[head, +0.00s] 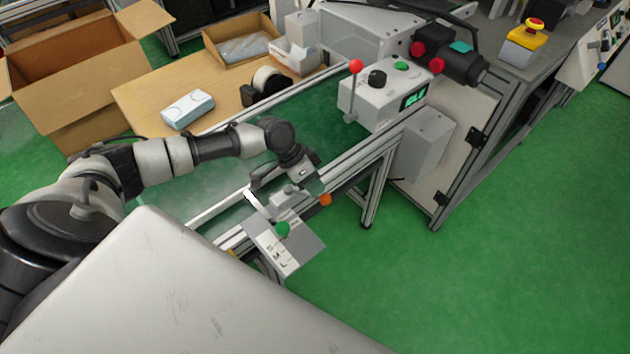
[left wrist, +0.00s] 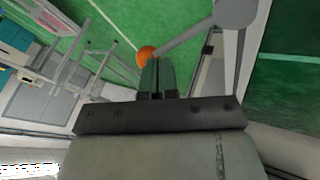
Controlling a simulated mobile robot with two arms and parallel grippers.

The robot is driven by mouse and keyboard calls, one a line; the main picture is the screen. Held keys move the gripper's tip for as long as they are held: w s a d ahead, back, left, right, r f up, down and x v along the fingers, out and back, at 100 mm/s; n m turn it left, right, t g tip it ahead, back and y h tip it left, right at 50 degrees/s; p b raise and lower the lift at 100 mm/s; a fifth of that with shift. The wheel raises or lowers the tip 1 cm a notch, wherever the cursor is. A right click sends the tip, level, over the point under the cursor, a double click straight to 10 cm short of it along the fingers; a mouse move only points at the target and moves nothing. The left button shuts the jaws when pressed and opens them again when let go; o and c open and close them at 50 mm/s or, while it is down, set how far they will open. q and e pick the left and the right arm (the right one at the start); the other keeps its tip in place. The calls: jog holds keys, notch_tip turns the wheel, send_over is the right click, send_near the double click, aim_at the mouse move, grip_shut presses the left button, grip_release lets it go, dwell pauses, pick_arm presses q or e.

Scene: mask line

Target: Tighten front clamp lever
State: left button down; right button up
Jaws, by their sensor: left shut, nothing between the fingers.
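A lever with an orange ball knob (head: 325,199) is at the near end of the line's rail. In the left wrist view its orange knob (left wrist: 146,56) is just left of my fingertips, and its grey arm (left wrist: 195,35) runs up to the right to a round hub. My left gripper (head: 312,188) reaches down beside this lever; its fingers (left wrist: 158,65) are shut with nothing between them. They look very close to the knob; I cannot tell if they touch. My gripper hides part of the clamp in the head view. My right gripper is out of view.
A grey control box (head: 385,100) with a red-ball lever (head: 355,66) stands farther along the rail. A blue-white pack (head: 188,109) lies on the wooden table. Green floor at right is clear.

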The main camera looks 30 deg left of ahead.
pick_arm(q)
jog(key=shift+s+d+r+p, duration=0.1)
jog(key=shift+s+r+p, duration=0.1)
jog(key=shift+s+p, duration=0.25)
jog(key=shift+f, duration=0.15)
jog(key=shift+w, duration=0.1)
jog(key=w+v, duration=0.1)
jog(key=v, duration=1)
jog(key=shift+w, duration=0.15)
jog(key=shift+f, duration=0.15)
